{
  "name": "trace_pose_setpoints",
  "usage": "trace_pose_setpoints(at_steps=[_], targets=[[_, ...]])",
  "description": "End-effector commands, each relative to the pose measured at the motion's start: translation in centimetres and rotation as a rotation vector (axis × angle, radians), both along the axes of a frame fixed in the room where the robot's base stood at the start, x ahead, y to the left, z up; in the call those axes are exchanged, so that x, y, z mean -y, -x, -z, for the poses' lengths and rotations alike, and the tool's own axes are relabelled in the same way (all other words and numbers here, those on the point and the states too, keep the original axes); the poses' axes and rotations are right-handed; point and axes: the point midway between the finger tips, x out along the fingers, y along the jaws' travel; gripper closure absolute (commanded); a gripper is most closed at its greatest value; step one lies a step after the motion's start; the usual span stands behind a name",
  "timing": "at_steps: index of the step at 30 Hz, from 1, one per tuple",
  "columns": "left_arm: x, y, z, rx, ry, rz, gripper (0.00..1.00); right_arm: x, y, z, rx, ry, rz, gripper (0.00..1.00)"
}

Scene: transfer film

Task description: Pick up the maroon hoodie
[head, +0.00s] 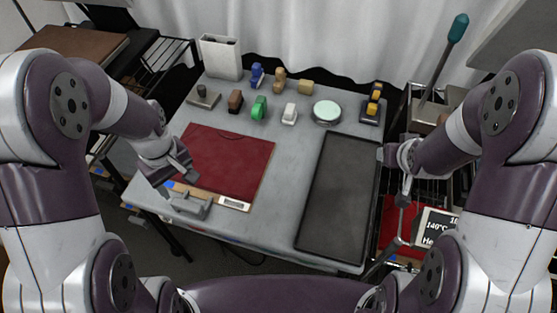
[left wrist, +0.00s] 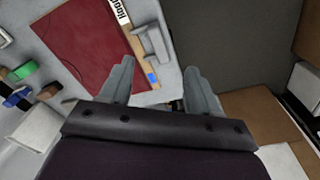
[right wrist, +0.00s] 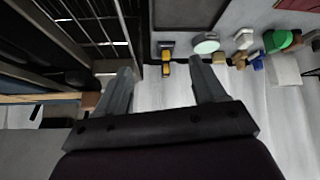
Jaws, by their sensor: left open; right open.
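A flat maroon sheet (head: 232,155) lies on the left half of the grey table, with a wooden strip and white label along its front edge. It also shows in the left wrist view (left wrist: 90,40). A red item (head: 390,222) lies low at the right, partly hidden by my right arm and a sign. My left gripper (left wrist: 160,85) is open and empty, near the sheet's left edge. My right gripper (right wrist: 163,85) is open and empty, beyond the table's right edge.
A dark tray (head: 338,195) fills the table's right side. A grey tool (head: 188,205) lies by the strip. Several small blocks, a round pale disc (head: 327,111) and a white box (head: 221,57) stand at the back. A sign (head: 437,227) stands at the lower right.

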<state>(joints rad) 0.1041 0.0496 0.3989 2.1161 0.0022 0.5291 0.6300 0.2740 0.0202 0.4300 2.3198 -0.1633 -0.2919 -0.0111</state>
Motion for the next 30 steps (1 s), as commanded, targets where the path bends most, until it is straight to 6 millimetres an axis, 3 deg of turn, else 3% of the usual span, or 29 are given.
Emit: trace_pose_setpoints(at_steps=[1, 3, 6, 9, 11, 18, 23, 30], targets=[[-0.8, -0.7, 2.0, -0.012, 0.005, -0.115, 0.38, -2.5, 1.7, 1.1, -0.109, -0.021, -0.031, 0.3], [-1.7, -1.5, 3.3, -0.025, 0.011, -0.267, 0.38, -5.3, 4.8, 1.5, -0.262, -0.049, -0.061, 0.3], [-2.6, -2.2, 4.6, -0.039, 0.014, -0.422, 0.38, -7.9, 8.5, 1.5, -0.422, -0.075, -0.094, 0.3], [-3.1, -2.6, 5.2, -0.045, 0.016, -0.506, 0.38, -9.1, 10.7, 1.3, -0.509, -0.087, -0.111, 0.3], [-3.2, -2.6, 5.8, -0.048, 0.016, -0.526, 0.38, -9.4, 11.2, 1.2, -0.532, -0.091, -0.115, 0.3], [-3.1, -2.6, 11.0, -0.05, 0.015, -0.53, 0.38, -9.4, 11.4, 1.3, -0.539, -0.092, -0.114, 0.3], [-3.1, -2.7, 12.9, -0.048, 0.016, -0.529, 0.38, -9.4, 11.3, 1.3, -0.538, -0.092, -0.114, 0.3], [-2.7, -2.8, 17.1, -0.048, 0.016, -0.527, 0.38, -9.4, 11.3, 1.2, -0.537, -0.091, -0.114, 0.3]])
